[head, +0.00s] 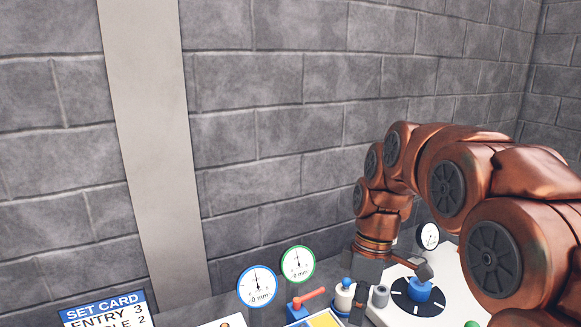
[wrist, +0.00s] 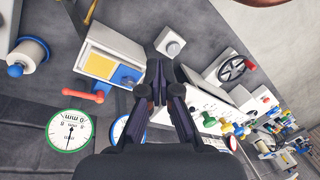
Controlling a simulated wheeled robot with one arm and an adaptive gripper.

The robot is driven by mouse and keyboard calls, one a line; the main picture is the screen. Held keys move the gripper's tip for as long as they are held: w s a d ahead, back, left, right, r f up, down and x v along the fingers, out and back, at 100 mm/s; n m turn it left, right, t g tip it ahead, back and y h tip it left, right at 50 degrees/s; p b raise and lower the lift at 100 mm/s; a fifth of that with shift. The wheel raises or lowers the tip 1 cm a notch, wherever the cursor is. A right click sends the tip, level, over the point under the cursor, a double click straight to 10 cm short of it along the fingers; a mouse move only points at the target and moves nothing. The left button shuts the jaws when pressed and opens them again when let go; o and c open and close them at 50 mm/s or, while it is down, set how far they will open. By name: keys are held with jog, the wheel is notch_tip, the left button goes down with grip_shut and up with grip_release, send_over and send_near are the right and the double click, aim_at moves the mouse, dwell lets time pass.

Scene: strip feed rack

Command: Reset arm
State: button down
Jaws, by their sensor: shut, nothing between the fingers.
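My gripper (wrist: 158,78) is at the middle of the wrist view, its two dark fingers closed together with nothing between them. It hangs over the bench, apart from the yellow and blue box (wrist: 100,64) on its left as far as I can tell. In the head view my copper arm reaches in from the right and bends down to the bench at lower centre. The gripper's fingertips are hard to make out there.
A red lever (head: 310,298) stands below the blue-rimmed gauge (head: 257,286) and green-rimmed gauge (head: 298,264). A black dial with a blue knob (head: 419,288) is right of the gripper. A set card (head: 104,311) is at lower left. A handwheel (wrist: 236,68) and several coloured knobs lie right.

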jog(key=s+d+f+m, duration=0.2)
jog(key=s+m, duration=0.2)
jog(key=s, duration=0.3)
jog(key=s+d+f+m+h, duration=0.1)
jog(key=s+d+f+m, duration=0.1)
jog(key=s+m, duration=0.3)
jog(key=s+d+f+m, duration=0.2)
jog(key=s+f+m, duration=0.1)
jog(key=s, duration=0.8)
jog(key=shift+f+m+t+h, duration=0.3)
jog(key=shift+m, duration=0.4)
jog(key=shift+s, duration=0.1)
